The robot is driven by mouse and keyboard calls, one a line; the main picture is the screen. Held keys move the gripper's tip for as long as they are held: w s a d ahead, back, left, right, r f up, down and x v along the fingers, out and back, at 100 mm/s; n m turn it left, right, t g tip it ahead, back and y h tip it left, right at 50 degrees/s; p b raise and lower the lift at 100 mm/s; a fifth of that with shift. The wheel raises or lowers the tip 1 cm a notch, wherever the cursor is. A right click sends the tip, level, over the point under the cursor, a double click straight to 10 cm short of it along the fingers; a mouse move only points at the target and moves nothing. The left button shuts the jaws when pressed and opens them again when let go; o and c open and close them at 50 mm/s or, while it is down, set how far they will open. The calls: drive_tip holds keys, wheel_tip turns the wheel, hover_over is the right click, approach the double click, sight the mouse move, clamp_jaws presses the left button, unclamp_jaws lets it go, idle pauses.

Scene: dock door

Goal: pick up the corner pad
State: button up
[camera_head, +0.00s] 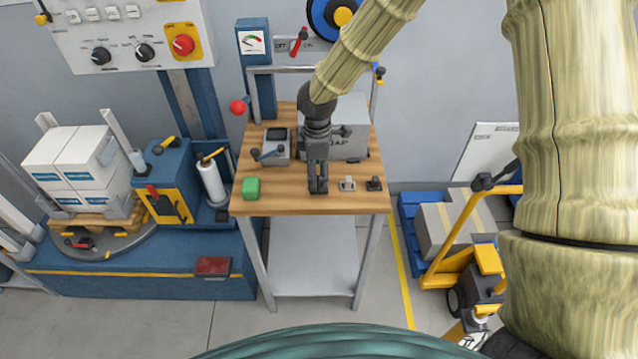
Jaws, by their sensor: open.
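A small green block (251,188), which looks like the corner pad, sits on the wooden bench top (285,203) near its front left corner. My gripper (318,188) points down over the front middle of the bench, to the right of the green block and apart from it. Its jaws are open with nothing seen between them. The height of the fingertips above the wood is hard to tell.
A small silver part (347,184) and a dark part (374,184) lie right of my gripper. A grey device with a lever (276,147) and a grey box (345,115) stand behind. The wood between block and gripper is clear.

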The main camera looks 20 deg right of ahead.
sight(318, 186)
drive_tip(key=shift+w+f+p, duration=0.15)
drive_tip(key=shift+f+p, duration=0.25)
drive_tip(key=shift+f, duration=1.3)
drive_tip(key=c, duration=0.9)
